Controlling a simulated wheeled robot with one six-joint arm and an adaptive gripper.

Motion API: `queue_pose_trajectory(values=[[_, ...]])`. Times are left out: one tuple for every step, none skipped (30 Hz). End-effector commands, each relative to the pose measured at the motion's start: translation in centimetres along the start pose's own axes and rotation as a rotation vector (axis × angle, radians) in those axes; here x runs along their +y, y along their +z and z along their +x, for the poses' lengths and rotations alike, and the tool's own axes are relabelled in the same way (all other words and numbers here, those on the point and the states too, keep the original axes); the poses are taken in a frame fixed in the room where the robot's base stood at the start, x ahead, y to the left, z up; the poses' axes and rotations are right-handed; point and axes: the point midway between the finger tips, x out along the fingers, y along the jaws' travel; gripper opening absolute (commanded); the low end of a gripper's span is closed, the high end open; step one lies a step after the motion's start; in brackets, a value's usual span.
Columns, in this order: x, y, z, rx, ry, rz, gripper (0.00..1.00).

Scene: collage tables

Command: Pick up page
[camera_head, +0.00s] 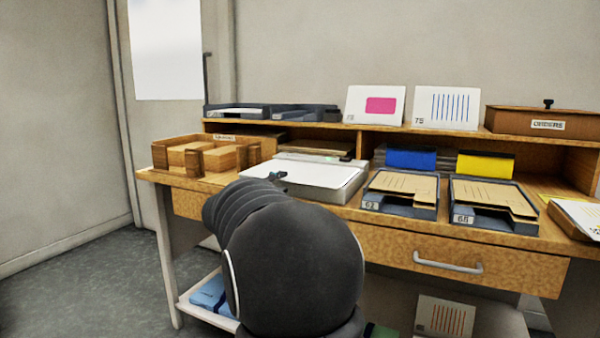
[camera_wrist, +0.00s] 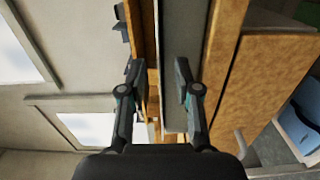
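Several page-like items show in the head view, and I cannot tell which one the task names. A white card with a pink rectangle (camera_head: 375,105) and a white card with blue lines (camera_head: 447,107) stand upright on the upper shelf. A card with red lines (camera_head: 444,317) leans below the drawer. A flat white-topped unit (camera_head: 316,176) lies on the desk beyond my arm. My gripper (camera_wrist: 157,72) is open in the wrist view, its fingers apart near the desk's edge, with no page visible between them. In the head view my arm mostly hides it.
Two dark trays with tan sheets, a left one (camera_head: 398,205) and a right one (camera_head: 492,219), sit on the desk (camera_head: 460,262). A wooden sorter (camera_head: 207,155) stands at left. A wooden box (camera_head: 540,122) is on the shelf. Floor at left is clear.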

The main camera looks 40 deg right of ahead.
Motion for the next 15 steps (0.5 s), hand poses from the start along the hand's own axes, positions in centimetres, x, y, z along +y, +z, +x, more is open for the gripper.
queue_pose_trajectory(values=[[0.07, 0.02, 0.76, -0.002, 0.000, 0.000, 0.32], [0.08, 0.03, 1.07, -0.002, 0.000, 0.001, 0.32], [0.12, 0.05, 1.39, -0.002, 0.001, 0.001, 0.32], [0.12, 0.05, 1.55, -0.002, 0.001, 0.001, 0.32], [0.11, 0.03, 1.64, -0.001, 0.001, 0.001, 0.32], [0.10, 0.01, 1.67, 0.000, 0.001, 0.001, 0.32], [0.09, 0.00, 1.66, 0.000, 0.001, 0.001, 0.32], [0.09, 0.00, 1.64, 0.000, 0.001, 0.001, 0.32], [0.09, -0.01, 1.62, 0.000, 0.001, 0.001, 0.32], [0.09, 0.00, 1.62, 0.000, 0.001, 0.001, 0.32], [0.08, -0.01, 1.61, 0.000, 0.001, 0.001, 0.30], [0.08, -0.01, 1.61, 0.000, 0.001, 0.001, 0.20], [0.08, -0.01, 1.60, 0.000, 0.001, 0.001, 0.12], [0.08, -0.01, 1.60, 0.000, 0.001, 0.001, 0.05], [0.08, -0.01, 1.60, 0.000, 0.001, 0.001, 0.00]])
